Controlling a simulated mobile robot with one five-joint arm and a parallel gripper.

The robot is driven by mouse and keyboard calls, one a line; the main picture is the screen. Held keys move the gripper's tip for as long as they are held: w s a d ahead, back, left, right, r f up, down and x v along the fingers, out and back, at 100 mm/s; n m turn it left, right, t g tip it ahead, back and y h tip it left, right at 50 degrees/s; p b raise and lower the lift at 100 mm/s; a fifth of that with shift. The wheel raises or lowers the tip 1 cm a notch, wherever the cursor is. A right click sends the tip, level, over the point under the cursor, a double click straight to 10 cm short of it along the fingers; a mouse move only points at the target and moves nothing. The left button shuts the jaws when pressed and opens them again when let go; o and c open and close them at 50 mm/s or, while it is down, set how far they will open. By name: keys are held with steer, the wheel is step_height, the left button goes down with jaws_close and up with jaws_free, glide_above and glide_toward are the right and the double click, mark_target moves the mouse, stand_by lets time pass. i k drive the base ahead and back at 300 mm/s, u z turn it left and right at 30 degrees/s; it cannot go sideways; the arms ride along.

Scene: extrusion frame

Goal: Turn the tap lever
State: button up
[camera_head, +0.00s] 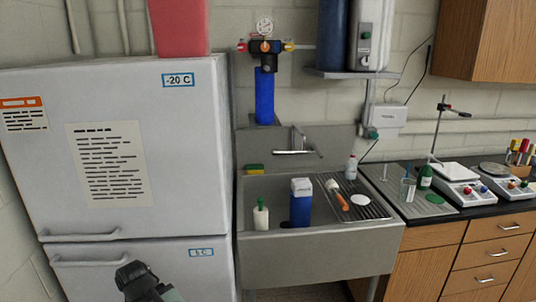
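The metal tap (295,146) is mounted on the back wall panel above the sink (320,262). Its spout runs level to the left. A thin bar slants from its upper part down to the right; I cannot tell for sure whether this is the lever. My gripper (136,275) shows dark at the bottom left, in front of the fridge and well apart from the tap, lower and to its left. It is too small and dark to tell whether its fingers are open or shut. I see nothing clearly held in it.
The fridge-freezer (180,215) fills the left side. In the sink stand a blue-and-white carton (300,208) and a green-topped bottle (261,215). A sponge (254,169) lies on the rim. A blue filter (264,97) hangs left above the tap. The drain rack (368,205) is at right.

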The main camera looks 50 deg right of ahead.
mark_target(313, 145)
steer(key=u, duration=0.7)
steer(key=k, duration=1.4)
steer(key=z, duration=0.95)
steer(key=i, duration=0.4)
steer(key=u, duration=0.05)
